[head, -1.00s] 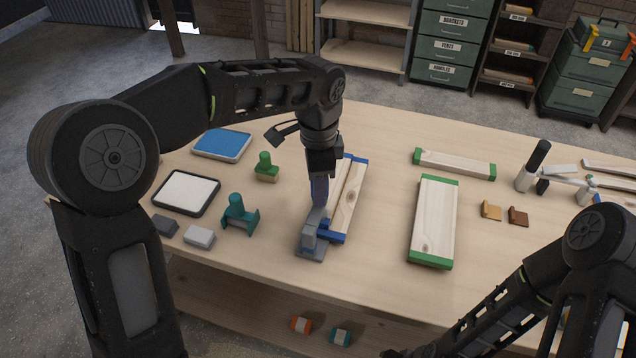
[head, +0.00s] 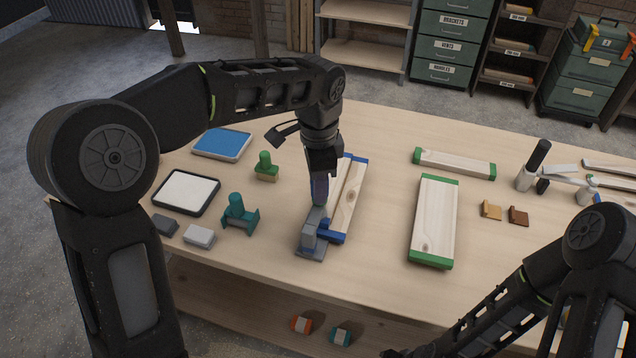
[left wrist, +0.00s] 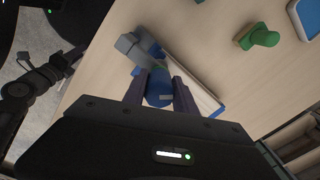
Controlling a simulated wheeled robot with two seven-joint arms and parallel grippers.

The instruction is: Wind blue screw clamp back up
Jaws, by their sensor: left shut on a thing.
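My left gripper (head: 319,190) points down over the clamp. In the left wrist view, its two fingers (left wrist: 160,90) are shut on the clamp's blue screw knob (left wrist: 158,87), one on each side. The grey clamp body (left wrist: 135,45) shows beyond the knob. The screw is mostly hidden by the fingers.
A teal clamp-like piece (head: 239,213) and a green-topped stamp-like piece (head: 265,167) stand left of the clamp. A white pad (head: 187,191) and a blue pad (head: 222,143) lie farther left. A green-ended board (head: 434,222) lies to the right, with bare table between.

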